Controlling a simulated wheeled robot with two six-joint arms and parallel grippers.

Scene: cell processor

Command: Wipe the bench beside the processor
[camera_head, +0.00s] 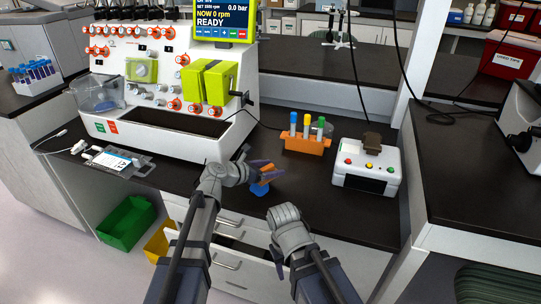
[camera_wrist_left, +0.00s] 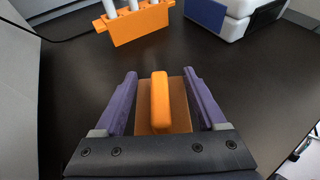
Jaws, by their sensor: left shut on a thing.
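The processor (camera_head: 165,75) is a white machine with orange-ringed knobs, a green pump block and a raised screen, at the back left of the dark bench (camera_head: 185,178). The block has a raised orange handle and a flatter base between the purple fingers. A blue part shows below the gripper in the head view; whether it touches the bench is unclear. My right gripper (camera_head: 290,228) is near the bench's front edge, its fingers hidden.
An orange rack (camera_head: 306,143) with capped tubes and a white box device (camera_head: 367,165) with coloured buttons stand behind and right of my left gripper. A pouch with a label (camera_head: 118,160) lies at the front left. Green (camera_head: 127,222) and yellow (camera_head: 158,243) bins sit below.

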